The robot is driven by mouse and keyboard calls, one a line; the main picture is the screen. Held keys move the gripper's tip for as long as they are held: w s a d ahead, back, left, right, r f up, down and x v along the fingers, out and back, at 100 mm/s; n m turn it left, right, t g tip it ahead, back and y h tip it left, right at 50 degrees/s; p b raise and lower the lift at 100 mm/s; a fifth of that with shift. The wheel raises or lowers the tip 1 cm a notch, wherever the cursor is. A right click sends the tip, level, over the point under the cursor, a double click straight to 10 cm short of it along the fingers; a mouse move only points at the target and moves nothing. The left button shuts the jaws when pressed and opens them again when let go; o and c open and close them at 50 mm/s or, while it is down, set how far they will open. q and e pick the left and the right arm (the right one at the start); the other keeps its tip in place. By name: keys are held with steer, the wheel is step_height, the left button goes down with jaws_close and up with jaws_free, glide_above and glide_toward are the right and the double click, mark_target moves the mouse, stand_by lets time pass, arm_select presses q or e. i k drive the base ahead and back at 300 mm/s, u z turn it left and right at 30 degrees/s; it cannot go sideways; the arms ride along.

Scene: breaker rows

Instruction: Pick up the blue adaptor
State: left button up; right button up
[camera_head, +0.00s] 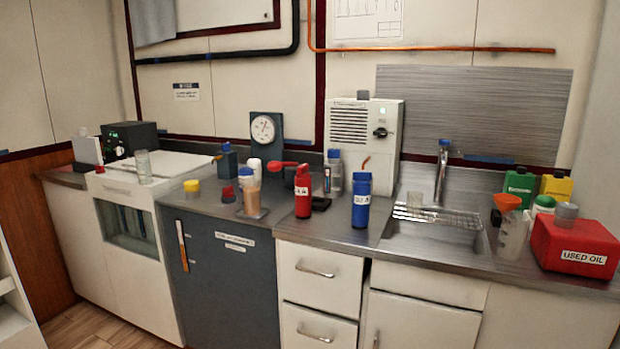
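A blue cylindrical piece (361,208) with a small label stands upright on the counter, just left of the sink; it appears to be the blue adaptor. The label is too small to read surely. A similar red cylindrical piece (302,194) with a label stands to its left, with a gap between them. Neither of my grippers shows in the head view.
The steel counter (335,225) has bare room between the red and blue pieces. Bottles stand behind them. The sink (440,235) with a wire rack (436,215) lies right. A red used-oil container (575,248) sits far right. Drawers (318,268) are below.

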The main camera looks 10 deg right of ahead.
mark_target(362, 195)
steer(key=u, duration=0.2)
steer(key=i, duration=1.05)
steer(key=z, duration=0.25)
